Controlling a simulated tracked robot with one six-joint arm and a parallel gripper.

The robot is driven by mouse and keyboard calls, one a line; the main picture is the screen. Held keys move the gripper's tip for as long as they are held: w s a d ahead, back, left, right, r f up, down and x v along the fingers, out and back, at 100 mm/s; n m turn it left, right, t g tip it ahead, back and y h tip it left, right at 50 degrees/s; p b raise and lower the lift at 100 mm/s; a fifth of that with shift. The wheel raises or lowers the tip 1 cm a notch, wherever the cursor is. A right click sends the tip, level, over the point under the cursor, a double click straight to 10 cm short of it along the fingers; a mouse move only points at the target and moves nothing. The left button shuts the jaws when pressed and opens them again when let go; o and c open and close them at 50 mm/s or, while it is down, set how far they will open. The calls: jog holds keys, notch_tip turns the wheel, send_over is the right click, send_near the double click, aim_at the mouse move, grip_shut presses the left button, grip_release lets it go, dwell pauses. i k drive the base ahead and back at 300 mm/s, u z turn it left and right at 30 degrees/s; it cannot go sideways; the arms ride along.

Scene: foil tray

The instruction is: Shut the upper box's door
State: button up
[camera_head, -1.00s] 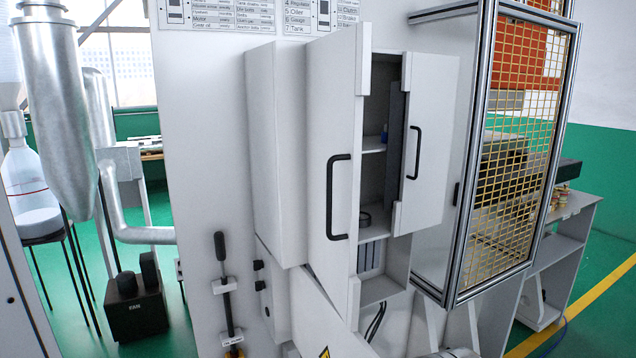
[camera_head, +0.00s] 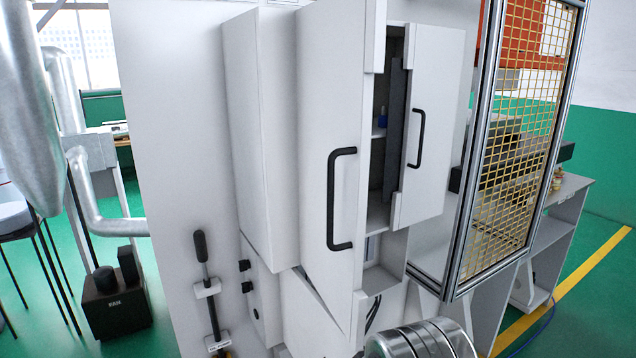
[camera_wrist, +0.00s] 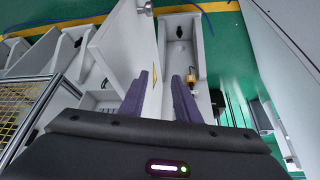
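The upper box (camera_head: 265,130) is a pale grey wall cabinet in the head view. Its left door (camera_head: 325,100) stands open toward me, with a long black handle (camera_head: 340,200). Its right door (camera_head: 436,110) also stands ajar, with a smaller black handle (camera_head: 417,140). Between them a gap shows a shelf and a small blue item (camera_head: 382,118). My gripper (camera_wrist: 166,88) shows in the wrist view with two purple fingers apart and nothing between them. A white panel (camera_wrist: 122,45) lies beyond the left finger; I cannot tell which door it is. The gripper's fingers are not seen in the head view.
A metal-framed yellow mesh guard (camera_head: 520,140) stands right of the box. A lower box (camera_head: 300,315) sits beneath, with a black lever (camera_head: 205,270) to its left. A dark block (camera_head: 115,305) stands on the green floor at left.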

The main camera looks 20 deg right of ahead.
aim_at(340, 45)
jog(key=k, duration=1.8)
jog(key=u, duration=0.6)
jog(key=i, duration=1.9)
jog(key=z, duration=0.15)
